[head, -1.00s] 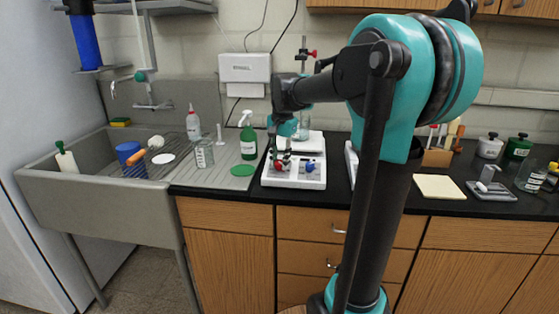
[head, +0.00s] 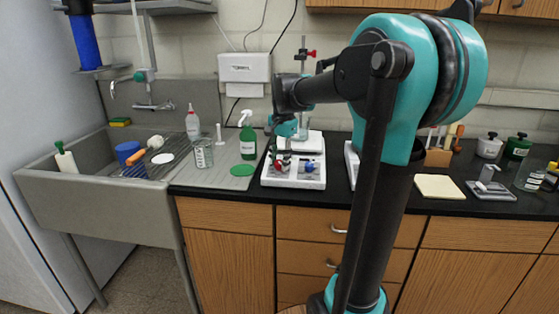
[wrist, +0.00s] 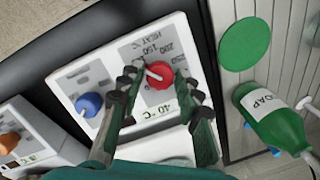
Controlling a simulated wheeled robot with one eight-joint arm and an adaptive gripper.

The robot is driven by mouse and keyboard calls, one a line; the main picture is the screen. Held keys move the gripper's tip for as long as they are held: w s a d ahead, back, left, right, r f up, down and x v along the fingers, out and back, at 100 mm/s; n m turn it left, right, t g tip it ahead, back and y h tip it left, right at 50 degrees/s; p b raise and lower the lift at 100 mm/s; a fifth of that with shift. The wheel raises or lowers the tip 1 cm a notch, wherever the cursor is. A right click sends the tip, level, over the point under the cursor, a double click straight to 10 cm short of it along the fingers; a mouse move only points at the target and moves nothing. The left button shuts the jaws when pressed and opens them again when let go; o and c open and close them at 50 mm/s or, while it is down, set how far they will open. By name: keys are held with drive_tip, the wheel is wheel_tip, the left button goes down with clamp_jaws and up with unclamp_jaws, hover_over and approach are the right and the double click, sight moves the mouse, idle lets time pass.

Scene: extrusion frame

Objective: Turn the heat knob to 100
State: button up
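The red heat knob (wrist: 160,76) is on the front panel of a white hotplate (wrist: 60,82), beside printed HEAT °C numbers. Its white pointer faces the left finger in the wrist view. A small display (wrist: 158,112) by the knob reads 40 °C. My gripper (wrist: 163,84) is over the panel with its fingers apart, one on each side of the red knob. A gap shows between the knob and the right finger; contact at the left finger is unclear. In the head view the red knob (head: 279,168) shows below my gripper (head: 284,154).
A blue knob (wrist: 89,104) is on the same panel, left of the gripper. Another white device with an orange knob (wrist: 8,143) stands farther left.

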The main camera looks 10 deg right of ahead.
sight(282, 173)
drive_tip(key=shift+o, duration=0.9)
wheel_tip(282, 173, up, 12)
drive_tip(key=s, duration=0.1)
drive_tip(key=shift+s+d, duration=0.15)
drive_tip(key=shift+d, duration=0.2)
drive_tip(key=shift+f, duration=0.1)
